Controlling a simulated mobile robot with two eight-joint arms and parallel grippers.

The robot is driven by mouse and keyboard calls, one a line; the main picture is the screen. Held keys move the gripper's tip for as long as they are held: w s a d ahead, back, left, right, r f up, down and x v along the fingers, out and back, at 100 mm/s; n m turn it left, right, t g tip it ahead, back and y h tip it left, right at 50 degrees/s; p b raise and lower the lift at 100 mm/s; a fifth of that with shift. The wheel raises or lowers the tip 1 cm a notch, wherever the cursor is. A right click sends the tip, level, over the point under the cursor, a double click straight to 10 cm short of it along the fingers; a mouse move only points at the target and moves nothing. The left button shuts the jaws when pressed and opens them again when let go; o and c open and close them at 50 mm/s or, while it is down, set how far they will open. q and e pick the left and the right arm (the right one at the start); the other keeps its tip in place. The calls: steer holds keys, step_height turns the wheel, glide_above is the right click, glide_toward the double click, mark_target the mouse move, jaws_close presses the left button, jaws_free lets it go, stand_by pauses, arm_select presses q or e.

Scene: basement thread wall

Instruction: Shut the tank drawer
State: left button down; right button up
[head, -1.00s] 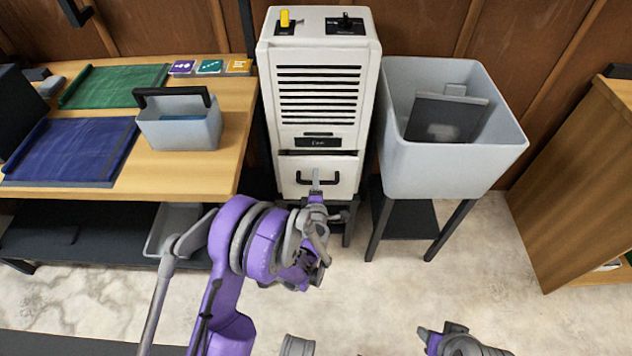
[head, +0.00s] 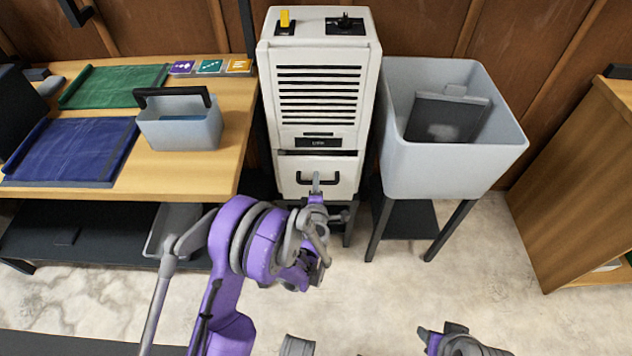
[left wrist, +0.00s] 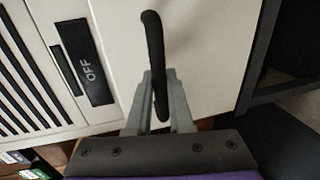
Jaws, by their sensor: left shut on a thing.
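The tank drawer (head: 340,178) is the white lower front of the tall white dehumidifier-like unit (head: 270,110). Its black bar handle (head: 290,179) also shows large in the left wrist view (left wrist: 153,45). My left gripper (head: 316,182) is shut on the handle, with grey fingers (left wrist: 160,105) on both sides of the bar. A thin dark line runs above the drawer front; I cannot tell exactly how far it stands out. My right gripper (head: 428,337) shows only partly at the bottom edge, away from the unit, its fingers unclear.
A grey tub (head: 450,175) on a dark stand is close right of the unit. A wooden table (head: 200,170) with a grey caddy (head: 180,133) and blue and green mats is at left. Yellow and black switches top the unit. Open floor lies in front.

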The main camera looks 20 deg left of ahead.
stand_by(0.8)
arm_select(q)
steer(key=x, duration=0.2)
steer(key=r+x, duration=0.1)
steer(key=x, duration=0.1)
steer(key=shift+w+b, duration=0.1)
steer(key=shift+b, duration=0.3)
steer(key=c, duration=0.8)
jaws_free()
steer(key=shift+f, duration=0.1)
steer(key=v, duration=1)
steer(key=shift+s+p, duration=0.4)
steer(key=shift+d, duration=0.1)
